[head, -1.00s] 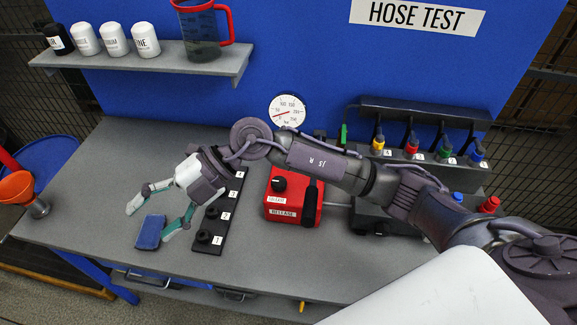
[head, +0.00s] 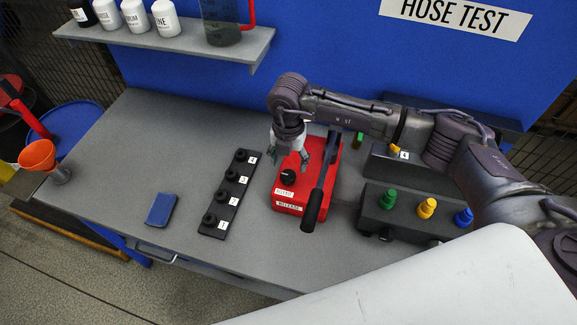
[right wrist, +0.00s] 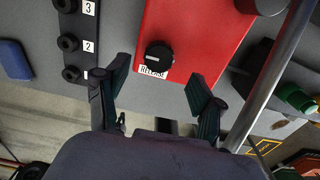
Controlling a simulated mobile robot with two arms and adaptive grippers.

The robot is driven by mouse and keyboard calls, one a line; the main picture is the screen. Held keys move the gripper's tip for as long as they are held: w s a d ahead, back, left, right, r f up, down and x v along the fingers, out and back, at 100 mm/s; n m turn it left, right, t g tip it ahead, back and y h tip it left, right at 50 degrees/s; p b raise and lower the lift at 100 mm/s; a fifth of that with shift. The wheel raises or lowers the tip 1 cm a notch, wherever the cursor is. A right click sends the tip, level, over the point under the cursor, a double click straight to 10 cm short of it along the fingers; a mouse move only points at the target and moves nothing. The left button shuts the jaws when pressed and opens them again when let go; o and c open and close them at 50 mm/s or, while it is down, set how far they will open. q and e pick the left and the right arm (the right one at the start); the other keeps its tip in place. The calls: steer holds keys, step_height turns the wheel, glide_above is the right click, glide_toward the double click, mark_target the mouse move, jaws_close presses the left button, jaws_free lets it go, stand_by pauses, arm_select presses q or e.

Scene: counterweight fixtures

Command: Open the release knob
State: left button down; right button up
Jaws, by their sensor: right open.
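The release knob (head: 288,178) is a round black knob on top of the red box (head: 325,182), beside a small white label. It also shows in the right wrist view (right wrist: 158,57), ahead of my fingers and roughly between their lines. My right gripper (head: 291,162) is above the red box, pointing down, with its fingers spread and empty. In the right wrist view its two green-padded fingers (right wrist: 159,84) stand wide apart. I cannot tell whether either finger touches the knob. My left gripper is not in view.
A black lever handle (head: 314,205) sticks up at the box's right side. A black strip of numbered ports (head: 229,196) lies left of the box, a blue block (head: 161,209) farther left. A dark block with coloured fittings (head: 408,215) stands right.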

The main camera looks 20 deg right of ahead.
mark_target(288, 174)
step_height(288, 174, down, 4)
steer(key=shift+a+p, duration=0.1)
steer(key=shift+p, duration=0.45)
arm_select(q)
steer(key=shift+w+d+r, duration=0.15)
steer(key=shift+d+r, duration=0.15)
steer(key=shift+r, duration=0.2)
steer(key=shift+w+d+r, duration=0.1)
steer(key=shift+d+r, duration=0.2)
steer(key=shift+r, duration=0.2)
arm_select(e)
steer(key=shift+f, duration=0.65)
steer(key=c, duration=1.1)
steer(key=shift+f+n+b, duration=0.1)
steer(key=shift+n+b, duration=0.5)
steer(key=shift+b, duration=0.2)
steer(key=shift+c, duration=0.2)
steer(key=n+b, duration=1.3)
steer(key=b, duration=0.4)
steer(key=shift+n, duration=0.4)
steer(key=n+b, duration=0.2)
steer(key=b, duration=0.1)
steer(key=shift+n, duration=0.4)
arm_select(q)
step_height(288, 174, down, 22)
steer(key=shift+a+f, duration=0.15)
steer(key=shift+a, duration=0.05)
arm_select(e)
steer(key=shift+r, duration=0.2)
